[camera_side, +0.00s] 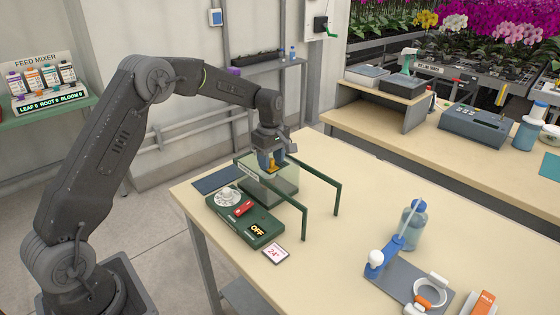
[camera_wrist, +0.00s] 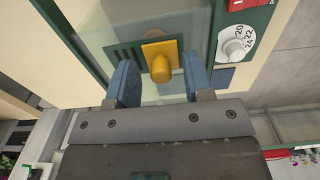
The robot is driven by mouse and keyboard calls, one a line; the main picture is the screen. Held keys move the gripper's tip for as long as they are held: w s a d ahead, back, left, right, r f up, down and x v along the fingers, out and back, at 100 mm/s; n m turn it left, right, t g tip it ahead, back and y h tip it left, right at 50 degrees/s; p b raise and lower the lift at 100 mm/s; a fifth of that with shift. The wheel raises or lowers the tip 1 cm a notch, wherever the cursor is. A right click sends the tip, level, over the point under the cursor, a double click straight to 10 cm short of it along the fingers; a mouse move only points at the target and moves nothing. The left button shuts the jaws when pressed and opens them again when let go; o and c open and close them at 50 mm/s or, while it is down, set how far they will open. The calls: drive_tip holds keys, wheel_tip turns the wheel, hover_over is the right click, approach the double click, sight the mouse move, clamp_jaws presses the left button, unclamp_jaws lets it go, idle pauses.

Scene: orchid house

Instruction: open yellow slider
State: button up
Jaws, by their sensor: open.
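The yellow slider (camera_wrist: 161,60) is a square plate with a round knob, on a clear panel beside dark vent slots (camera_wrist: 124,58) in the wrist view. It also shows as a small yellow piece under my gripper in the side view (camera_side: 272,168). My gripper (camera_wrist: 160,85) is open, with one blue finger on each side of the slider's knob. The fingers look apart from the knob, though their exact height over it is hard to tell. The green-framed clear box (camera_side: 285,185) carrying the slider stands on the bench. Part of its top is hidden by my gripper.
A green control box (camera_side: 262,236) with a white dial (camera_side: 228,197), red switch and OFF display adjoins the clear box. Green rails (camera_side: 338,200) stand to the right.

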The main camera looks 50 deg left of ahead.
drive_tip(key=shift+r, duration=3.35)
drive_tip(key=shift+r, duration=0.1)
drive_tip(key=s+d+r+m+t, duration=0.1)
drive_tip(key=s+d+r+m, duration=0.3)
drive_tip(key=s+r, duration=0.25)
drive_tip(key=s+d+r+m+t, duration=0.2)
drive_tip(key=s+d+r+m, duration=0.3)
drive_tip(key=s, duration=0.3)
drive_tip(key=s+d+f+m+t, duration=0.1)
drive_tip(key=s+m, duration=0.3)
drive_tip(key=s, duration=0.5)
drive_tip(key=s+d+f+m+t, duration=0.1)
drive_tip(key=s+d+m, duration=0.2)
drive_tip(key=s+m, duration=0.2)
drive_tip(key=s, duration=0.3)
drive_tip(key=shift+s+d+f+t, duration=0.2)
drive_tip(key=shift+s+f+t, duration=0.1)
drive_tip(key=shift+s+f, duration=0.1)
